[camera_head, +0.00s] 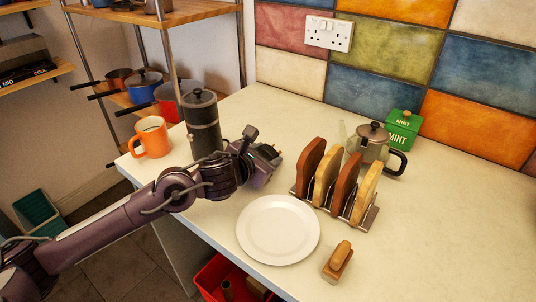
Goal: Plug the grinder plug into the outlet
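The double wall outlet (329,34), a white plate with switches, is on the coloured tiles at the back. The tall dark grinder (202,125) stands upright near the counter's left edge. My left gripper (269,153) is above the counter, right of the grinder and well below the outlet. A small dark shape with light tips shows at its fingertips. It may be the grinder plug, but I cannot tell, nor whether the fingers are shut on it. No cord is clearly visible. My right gripper is out of view.
A rack with wooden slices (335,185), a glass teapot (370,147) and a green mint tin (402,130) stand to the right. A white plate (278,230) and a wooden-handled item (338,262) are in front. An orange mug (152,138) is left. The counter below the outlet is clear.

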